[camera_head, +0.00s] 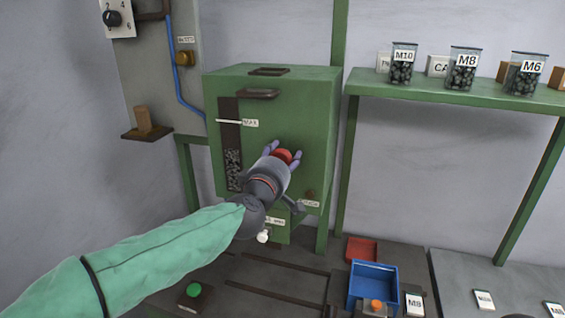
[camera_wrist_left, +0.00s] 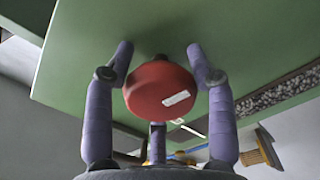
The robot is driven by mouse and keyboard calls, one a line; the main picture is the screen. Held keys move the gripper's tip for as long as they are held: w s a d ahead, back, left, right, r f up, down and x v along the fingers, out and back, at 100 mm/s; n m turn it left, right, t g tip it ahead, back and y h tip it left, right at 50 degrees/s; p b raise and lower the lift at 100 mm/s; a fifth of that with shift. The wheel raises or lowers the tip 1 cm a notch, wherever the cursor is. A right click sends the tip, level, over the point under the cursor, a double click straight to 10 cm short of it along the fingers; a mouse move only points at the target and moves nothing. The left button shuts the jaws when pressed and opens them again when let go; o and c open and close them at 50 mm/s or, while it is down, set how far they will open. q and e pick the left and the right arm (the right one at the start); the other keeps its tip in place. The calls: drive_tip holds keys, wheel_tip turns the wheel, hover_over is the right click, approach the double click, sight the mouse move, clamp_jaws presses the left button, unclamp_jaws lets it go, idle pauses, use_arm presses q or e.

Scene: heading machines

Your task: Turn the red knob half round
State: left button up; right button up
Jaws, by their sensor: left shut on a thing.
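The red knob (camera_head: 282,156) is on the front of a green metal cabinet (camera_head: 298,105). In the left wrist view the round red knob (camera_wrist_left: 155,95) fills the middle, with a short white mark on its face, right of centre and slightly slanted. My left gripper (camera_head: 284,153) reaches in from the front, its purple fingers around the knob and shut on it. In the left wrist view the gripper's fingers (camera_wrist_left: 159,58) stand on both sides of the knob, with a third finger below it. My right gripper is not in view.
A small handle (camera_head: 301,205) sits beside the knob's lower right. A green shelf (camera_head: 450,93) at right holds jars labelled M10, M8 and M6. Below are a blue bin (camera_head: 373,283), a red tray (camera_head: 362,249) and a green button (camera_head: 193,290). A dial (camera_head: 112,18) is upper left.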

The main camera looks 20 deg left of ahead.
use_arm(q)
drive_tip(key=shift+d+f+n, duration=0.15)
drive_tip(key=shift+f+n, duration=0.15)
drive_tip(key=shift+n, duration=0.3)
drive_tip(key=o, duration=1)
drive_tip(key=shift+c, duration=0.2)
drive_tip(key=shift+o, duration=0.4)
drive_tip(key=shift+r, duration=0.1)
drive_tip(key=shift+r, duration=0.1)
drive_tip(key=shift+s, duration=0.45)
drive_tip(key=s, duration=1.1)
drive_tip(key=shift+a, duration=0.25)
